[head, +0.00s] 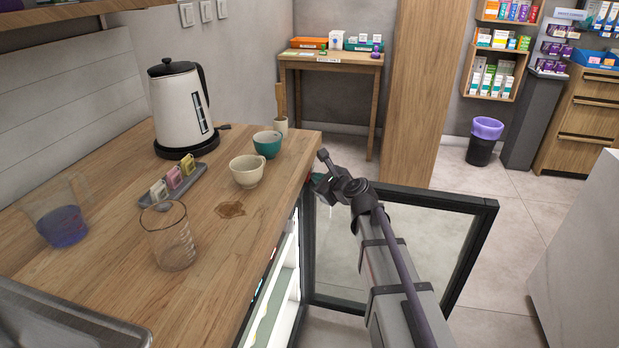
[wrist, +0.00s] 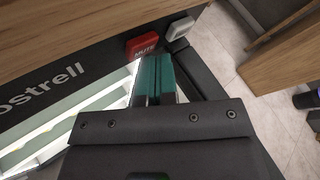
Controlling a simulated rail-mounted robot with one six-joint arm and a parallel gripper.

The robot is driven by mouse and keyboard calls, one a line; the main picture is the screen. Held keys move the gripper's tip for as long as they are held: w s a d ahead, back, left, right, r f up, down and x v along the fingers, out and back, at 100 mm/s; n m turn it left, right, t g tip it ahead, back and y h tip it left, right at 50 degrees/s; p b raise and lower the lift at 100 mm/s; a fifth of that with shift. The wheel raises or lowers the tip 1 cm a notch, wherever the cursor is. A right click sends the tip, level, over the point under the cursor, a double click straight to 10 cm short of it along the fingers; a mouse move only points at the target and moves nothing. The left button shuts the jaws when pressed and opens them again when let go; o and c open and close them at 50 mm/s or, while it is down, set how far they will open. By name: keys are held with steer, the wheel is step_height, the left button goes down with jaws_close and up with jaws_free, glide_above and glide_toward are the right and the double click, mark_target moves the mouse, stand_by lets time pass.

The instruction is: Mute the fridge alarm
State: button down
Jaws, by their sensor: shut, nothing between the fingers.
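The fridge stands under the counter, its lit inside (head: 275,290) showing in the head view. Its glass door (head: 425,235) is swung open. In the wrist view, the dark fridge front (wrist: 88,75) carries pale lettering ending in "ostrell". A red button marked MUTE (wrist: 142,46) sits on it at the upper middle, with a pale grey button (wrist: 180,28) to its right. My gripper (wrist: 154,62) is shut and empty, its teal fingertips just below the MUTE button's lower right edge. I cannot tell whether they touch it. In the head view my gripper (head: 320,182) is at the counter's front edge.
The wooden counter (head: 110,245) holds a kettle (head: 180,105), a cream cup (head: 247,172), a teal cup (head: 267,144), a sachet holder (head: 172,186) and two clear beakers, one with blue liquid (head: 62,225). The open door stands around my arm's right side.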

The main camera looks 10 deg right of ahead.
steer(key=shift+s+d, duration=0.25)
steer(key=shift+d, duration=0.3)
steer(key=d, duration=0.1)
steer(key=s+d, duration=0.1)
steer(key=d, duration=0.2)
steer(key=shift+s+d, duration=0.35)
stand_by(0.4)
